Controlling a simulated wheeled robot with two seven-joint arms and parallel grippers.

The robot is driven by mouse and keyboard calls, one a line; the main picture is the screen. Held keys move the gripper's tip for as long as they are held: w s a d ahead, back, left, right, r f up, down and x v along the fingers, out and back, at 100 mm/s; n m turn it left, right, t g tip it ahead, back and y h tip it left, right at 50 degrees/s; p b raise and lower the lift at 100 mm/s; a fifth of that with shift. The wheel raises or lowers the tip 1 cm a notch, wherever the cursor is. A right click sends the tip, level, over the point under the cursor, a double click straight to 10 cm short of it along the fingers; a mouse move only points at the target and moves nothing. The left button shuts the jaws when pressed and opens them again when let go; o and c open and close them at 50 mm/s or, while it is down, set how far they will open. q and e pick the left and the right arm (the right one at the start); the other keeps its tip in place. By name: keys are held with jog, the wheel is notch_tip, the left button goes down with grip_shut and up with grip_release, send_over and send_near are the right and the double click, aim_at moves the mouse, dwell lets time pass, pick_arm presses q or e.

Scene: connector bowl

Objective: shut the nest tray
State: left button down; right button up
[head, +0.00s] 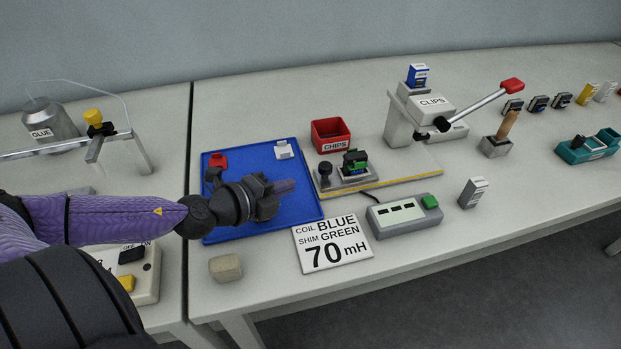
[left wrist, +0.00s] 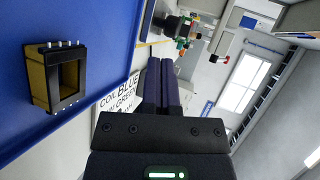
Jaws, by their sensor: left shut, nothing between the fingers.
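What looks like the nest tray is a pale flat slab (head: 405,173) with a yellow front edge, lying in front of the clips press (head: 432,105). On it, a grey nest block (head: 356,175) holds a part with green and black on top (head: 355,158). A dark knob (head: 325,170) stands at its left end. My left gripper (head: 288,187) is shut and empty over the blue mat, a little left of the slab. Its closed fingers (left wrist: 162,82) also show in the left wrist view. My right gripper is not in view.
The blue mat (head: 300,212) holds a red piece and a white piece. A yellow-and-black coil frame (left wrist: 58,78) shows on it in the wrist view. A red chips bin (head: 331,134) stands behind the slab. A meter (head: 405,214) and sign (head: 332,243) lie in front.

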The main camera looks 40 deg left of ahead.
aim_at(320, 172)
pick_arm(q)
jog(key=x, duration=0.4)
jog(key=shift+w+r, duration=0.2)
jog(key=shift+r, duration=0.2)
jog(key=shift+w+d+f, duration=0.1)
jog(key=shift+w+d, duration=0.2)
jog(key=shift+w, duration=0.55)
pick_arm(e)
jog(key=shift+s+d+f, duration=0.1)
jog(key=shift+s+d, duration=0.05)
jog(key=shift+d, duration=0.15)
